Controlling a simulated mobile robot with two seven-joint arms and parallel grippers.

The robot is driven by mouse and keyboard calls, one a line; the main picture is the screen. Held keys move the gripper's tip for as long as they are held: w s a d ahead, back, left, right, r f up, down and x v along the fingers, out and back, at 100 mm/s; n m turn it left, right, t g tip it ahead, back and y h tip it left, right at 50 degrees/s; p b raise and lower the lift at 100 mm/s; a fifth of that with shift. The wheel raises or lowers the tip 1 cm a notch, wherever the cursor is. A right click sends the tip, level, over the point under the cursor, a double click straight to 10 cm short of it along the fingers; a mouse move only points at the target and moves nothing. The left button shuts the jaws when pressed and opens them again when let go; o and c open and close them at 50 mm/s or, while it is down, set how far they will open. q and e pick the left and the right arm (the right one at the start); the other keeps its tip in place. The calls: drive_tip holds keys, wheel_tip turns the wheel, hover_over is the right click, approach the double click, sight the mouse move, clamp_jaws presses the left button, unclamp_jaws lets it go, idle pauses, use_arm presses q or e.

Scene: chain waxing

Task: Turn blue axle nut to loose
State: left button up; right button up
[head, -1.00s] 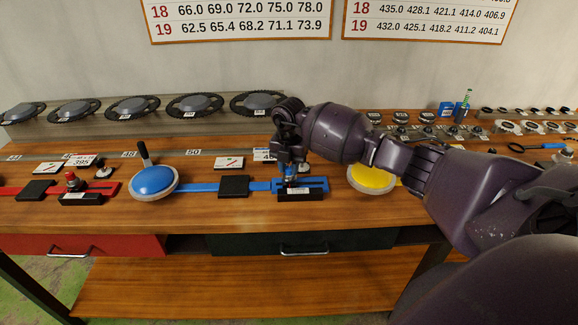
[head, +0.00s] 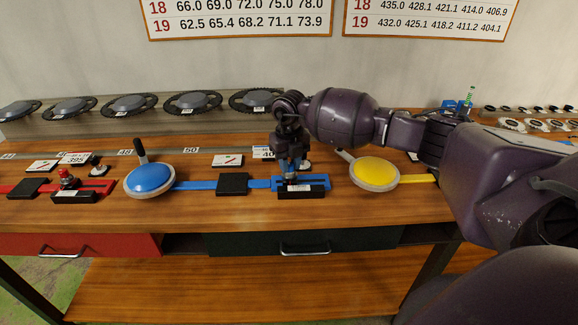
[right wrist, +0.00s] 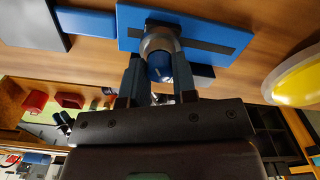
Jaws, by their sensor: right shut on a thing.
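The blue axle nut (right wrist: 160,66) shows between my right gripper's fingers in the right wrist view. It sits on a grey metal base at the slot of the blue rail plate (right wrist: 215,35). My right gripper (head: 289,172) points down over the right end of the blue rail (head: 317,182) in the head view and hides most of the nut there. Its two fingers are closed around the nut. A black label block (head: 303,193) stands in front of it. My left gripper is not in view.
A blue round pad with a lever (head: 150,178) lies left and a yellow one (head: 375,172) lies right of my right gripper. A black block (head: 233,183) sits on the blue rail. A red nut (head: 67,179) stands far left. Chainrings (head: 193,101) line the back.

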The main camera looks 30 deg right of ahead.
drive_tip(key=n+b, duration=0.2)
drive_tip(key=n, duration=0.3)
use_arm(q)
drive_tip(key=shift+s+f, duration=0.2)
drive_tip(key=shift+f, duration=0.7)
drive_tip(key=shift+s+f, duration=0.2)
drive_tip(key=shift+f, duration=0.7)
use_arm(e)
drive_tip(key=shift+n, duration=0.9)
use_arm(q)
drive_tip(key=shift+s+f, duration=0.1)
use_arm(e)
drive_tip(key=shift+r, duration=0.1)
drive_tip(key=o, duration=0.9)
drive_tip(key=shift+o, duration=0.2)
